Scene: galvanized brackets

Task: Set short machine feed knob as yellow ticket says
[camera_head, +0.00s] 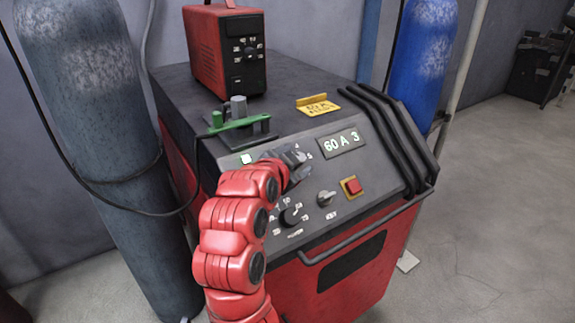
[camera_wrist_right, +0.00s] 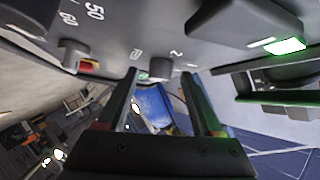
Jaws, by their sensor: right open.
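The large red and black machine (camera_head: 290,115) has a sloped panel with a lit display (camera_head: 341,144) reading "60 A 3". A yellow ticket (camera_head: 318,105) stands on its top; its writing is too small to read surely. My right gripper (camera_head: 297,160) is over the upper panel, left of the display, and hides the knob there. In the right wrist view its two fingers (camera_wrist_right: 160,76) are open, with a small grey knob (camera_wrist_right: 161,67) between and beyond their tips, near a "2". I cannot tell whether they touch it. My left gripper is not in view.
A lower dial (camera_head: 290,216), a grey lever knob (camera_head: 326,198) and a red button (camera_head: 352,187) are on the panel. A small red unit (camera_head: 222,50) and a green clamp (camera_head: 238,124) are on top. Gas cylinders (camera_head: 95,120) (camera_head: 424,60) flank the machine. Floor at right is clear.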

